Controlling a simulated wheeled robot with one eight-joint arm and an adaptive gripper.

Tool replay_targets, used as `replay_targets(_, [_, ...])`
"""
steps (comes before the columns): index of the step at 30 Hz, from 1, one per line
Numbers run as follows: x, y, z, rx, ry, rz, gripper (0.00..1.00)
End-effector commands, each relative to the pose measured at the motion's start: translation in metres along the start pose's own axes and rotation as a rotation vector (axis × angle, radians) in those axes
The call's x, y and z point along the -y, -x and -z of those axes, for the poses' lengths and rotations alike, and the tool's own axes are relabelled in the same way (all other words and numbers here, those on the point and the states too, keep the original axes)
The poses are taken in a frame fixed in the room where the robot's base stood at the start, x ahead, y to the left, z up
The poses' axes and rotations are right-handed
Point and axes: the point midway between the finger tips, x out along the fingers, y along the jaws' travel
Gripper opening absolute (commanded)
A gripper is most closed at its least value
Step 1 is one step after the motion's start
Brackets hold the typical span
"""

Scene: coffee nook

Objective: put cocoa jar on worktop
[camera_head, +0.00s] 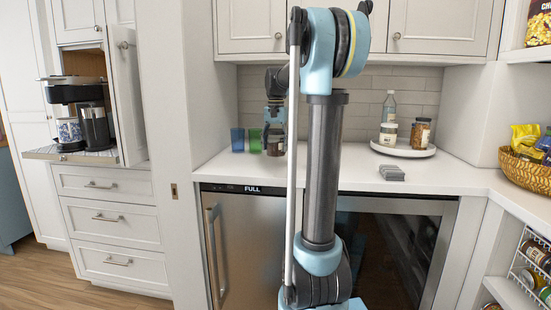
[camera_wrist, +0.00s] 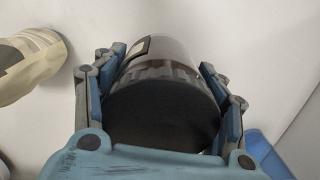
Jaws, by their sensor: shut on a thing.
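My gripper (camera_head: 275,125) is at the back left of the worktop (camera_head: 345,172), pointing down. It is shut on a dark jar with a black ribbed lid, which I take to be the cocoa jar (camera_head: 275,148). In the wrist view the jar's lid (camera_wrist: 163,112) fills the space between the fingers, and part of a pale label shows on its side. The jar's base is at or just above the worktop; I cannot tell whether it touches.
Blue (camera_head: 237,139) and green (camera_head: 255,139) cups stand just left of the jar. A round white tray (camera_head: 403,151) with a bottle and jars is at the right. A small grey stack (camera_head: 392,173) lies in front of it. A yellow basket (camera_head: 523,171) is far right.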

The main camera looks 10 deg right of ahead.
Motion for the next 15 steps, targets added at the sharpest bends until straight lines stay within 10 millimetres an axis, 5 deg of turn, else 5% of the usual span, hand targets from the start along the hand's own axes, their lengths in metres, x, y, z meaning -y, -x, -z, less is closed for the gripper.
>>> replay_targets(15, [-0.001,-0.043,0.0,0.0,-0.001,0.0,0.15])
